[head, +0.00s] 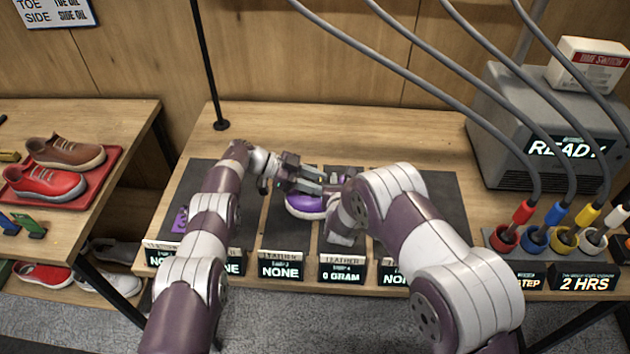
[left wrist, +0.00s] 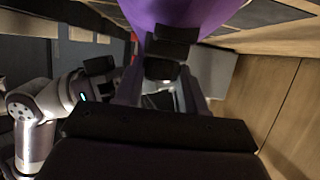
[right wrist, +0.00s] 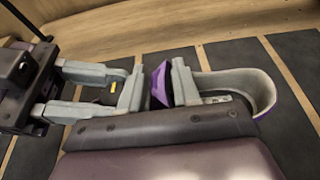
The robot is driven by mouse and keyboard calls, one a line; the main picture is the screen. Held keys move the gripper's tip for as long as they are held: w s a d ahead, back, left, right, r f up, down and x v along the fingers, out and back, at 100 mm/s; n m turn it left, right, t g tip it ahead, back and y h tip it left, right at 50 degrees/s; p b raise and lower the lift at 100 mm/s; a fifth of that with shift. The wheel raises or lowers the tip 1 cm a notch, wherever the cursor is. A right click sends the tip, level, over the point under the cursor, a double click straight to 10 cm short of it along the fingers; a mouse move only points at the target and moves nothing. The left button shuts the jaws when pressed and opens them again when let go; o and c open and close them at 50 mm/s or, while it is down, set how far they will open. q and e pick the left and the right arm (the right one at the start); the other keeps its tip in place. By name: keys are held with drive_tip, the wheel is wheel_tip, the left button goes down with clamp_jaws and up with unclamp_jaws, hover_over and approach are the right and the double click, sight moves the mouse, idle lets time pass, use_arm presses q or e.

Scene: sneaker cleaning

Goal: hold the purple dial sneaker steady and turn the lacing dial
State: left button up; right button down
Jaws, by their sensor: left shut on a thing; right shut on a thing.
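The purple dial sneaker (head: 305,207) has a pale sole and lies on a dark mat at the middle of the bench. Its purple side also shows at the top of the left wrist view (left wrist: 185,12). My left gripper (head: 312,181) reaches in from the left and is shut on the sneaker. My right gripper (right wrist: 159,84) is shut on a small purple part, which looks like the lacing dial (right wrist: 160,82). In the head view my right arm hides the right fingertips and part of the sneaker. The dial's turn angle cannot be read.
Signs (head: 281,269) line the bench's front edge. A purple item (head: 180,221) lies on the left mat. A grey machine (head: 545,125) and colored cable plugs (head: 555,213) stand at the right. A red tray (head: 108,160) with shoes is on the left table. The bench behind the mats is clear.

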sight(315, 182)
drive_tip(key=shift+f, duration=0.15)
use_arm(q)
drive_tip(key=o, duration=0.8)
use_arm(e)
drive_tip(key=shift+s, duration=0.1)
use_arm(q)
wheel_tip(315, 182, up, 10)
drive_tip(key=shift+s, duration=0.1)
use_arm(e)
drive_tip(key=c, duration=0.7)
unclamp_jaws()
drive_tip(key=shift+c, duration=0.2)
